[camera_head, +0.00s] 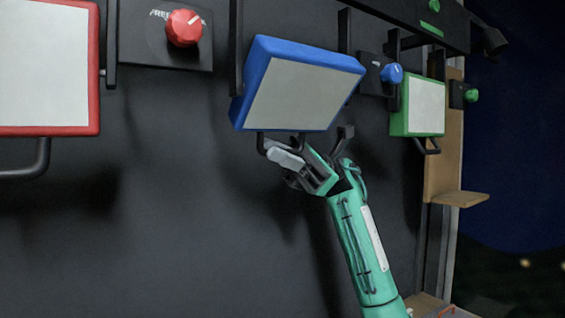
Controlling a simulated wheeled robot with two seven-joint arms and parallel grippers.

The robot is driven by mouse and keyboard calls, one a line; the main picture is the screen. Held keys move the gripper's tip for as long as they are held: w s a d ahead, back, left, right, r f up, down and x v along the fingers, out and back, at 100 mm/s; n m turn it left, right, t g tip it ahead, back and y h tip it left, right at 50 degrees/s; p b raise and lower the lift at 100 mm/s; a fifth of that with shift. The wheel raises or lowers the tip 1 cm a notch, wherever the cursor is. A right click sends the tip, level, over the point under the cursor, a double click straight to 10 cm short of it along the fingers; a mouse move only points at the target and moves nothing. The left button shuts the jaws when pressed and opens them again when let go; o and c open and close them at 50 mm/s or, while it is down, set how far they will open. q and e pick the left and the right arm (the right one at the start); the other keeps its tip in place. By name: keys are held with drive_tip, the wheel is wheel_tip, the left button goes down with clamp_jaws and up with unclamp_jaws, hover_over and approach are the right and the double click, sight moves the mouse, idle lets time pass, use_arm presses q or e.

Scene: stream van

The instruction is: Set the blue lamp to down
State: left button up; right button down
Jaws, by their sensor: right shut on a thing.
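The blue lamp (300,90) is a blue-framed box with a pale square panel, hung on the dark wall in the middle of the head view. It is tilted, its panel facing somewhat downward. A black handle (261,144) hangs under its lower edge. My right gripper (285,158), on a green arm from below, is shut on this handle, just under the lamp. The gripped part of the handle is partly hidden by the fingers. My left gripper is not in view.
A red lamp (45,65) hangs at the left and a green lamp (424,105) at the right. A red knob (184,28), a blue knob (391,73) and a green knob (471,95) sit on the wall. A small wooden shelf (460,198) juts out at right. The wall below the lamps is clear.

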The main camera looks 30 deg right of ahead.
drive_tip(key=shift+w+r, duration=0.1)
idle(0.4)
drive_tip(key=c, duration=1.5)
unclamp_jaws()
use_arm(q)
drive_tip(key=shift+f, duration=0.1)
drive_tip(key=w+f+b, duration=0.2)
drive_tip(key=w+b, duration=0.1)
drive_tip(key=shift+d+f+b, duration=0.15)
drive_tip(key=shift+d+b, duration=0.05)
drive_tip(key=shift+b, duration=0.1)
use_arm(e)
drive_tip(key=v, duration=1.3)
drive_tip(key=shift+d, duration=0.35)
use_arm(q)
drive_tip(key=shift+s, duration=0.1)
use_arm(e)
drive_tip(key=shift+w, duration=0.15)
